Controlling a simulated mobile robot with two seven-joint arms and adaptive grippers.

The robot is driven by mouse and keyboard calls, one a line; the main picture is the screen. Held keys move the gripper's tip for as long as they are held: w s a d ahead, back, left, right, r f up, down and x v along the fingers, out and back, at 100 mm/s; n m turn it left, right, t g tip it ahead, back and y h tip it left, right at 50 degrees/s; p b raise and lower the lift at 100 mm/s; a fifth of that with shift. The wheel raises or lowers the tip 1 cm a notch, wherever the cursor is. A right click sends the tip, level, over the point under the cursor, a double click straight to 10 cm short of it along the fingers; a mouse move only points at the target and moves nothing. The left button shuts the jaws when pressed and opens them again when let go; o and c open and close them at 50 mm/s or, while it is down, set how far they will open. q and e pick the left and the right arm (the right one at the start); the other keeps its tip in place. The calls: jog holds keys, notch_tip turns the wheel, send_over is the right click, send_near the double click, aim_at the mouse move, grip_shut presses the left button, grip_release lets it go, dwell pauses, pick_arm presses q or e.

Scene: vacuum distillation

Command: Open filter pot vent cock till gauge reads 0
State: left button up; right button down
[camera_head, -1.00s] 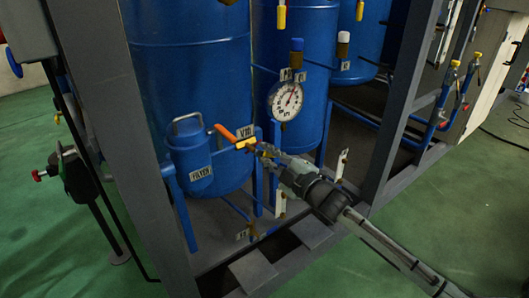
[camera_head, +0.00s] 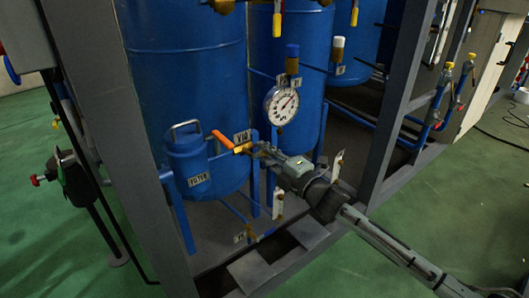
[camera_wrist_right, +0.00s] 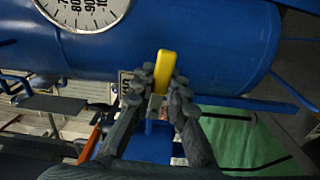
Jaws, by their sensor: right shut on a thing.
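The filter pot (camera_head: 187,163) is a small blue vessel with a FILTER label, in front of a large blue tank. The vent cock by the V10 tag has an orange lever (camera_head: 222,139) and a yellow part (camera_head: 243,148) on its right. My right gripper (camera_head: 254,149) reaches it from the right and is shut on the yellow part. In the right wrist view, my fingers (camera_wrist_right: 164,85) close around the yellow piece (camera_wrist_right: 165,65), with the orange lever (camera_wrist_right: 90,145) to the left. The round white gauge (camera_head: 281,105) has its needle toward the upper right; its numbers are too small to read. My left gripper is out of view.
A grey frame post (camera_head: 105,140) stands left of the pot and another (camera_head: 400,110) to the right. Blue pipes and hanging white tags (camera_head: 278,202) surround the wrist. Green floor (camera_head: 450,200) is clear at the right.

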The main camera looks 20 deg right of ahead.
jog(key=c, duration=1.5)
grip_release()
jog(key=shift+s, duration=0.15)
jog(key=v, duration=1.2)
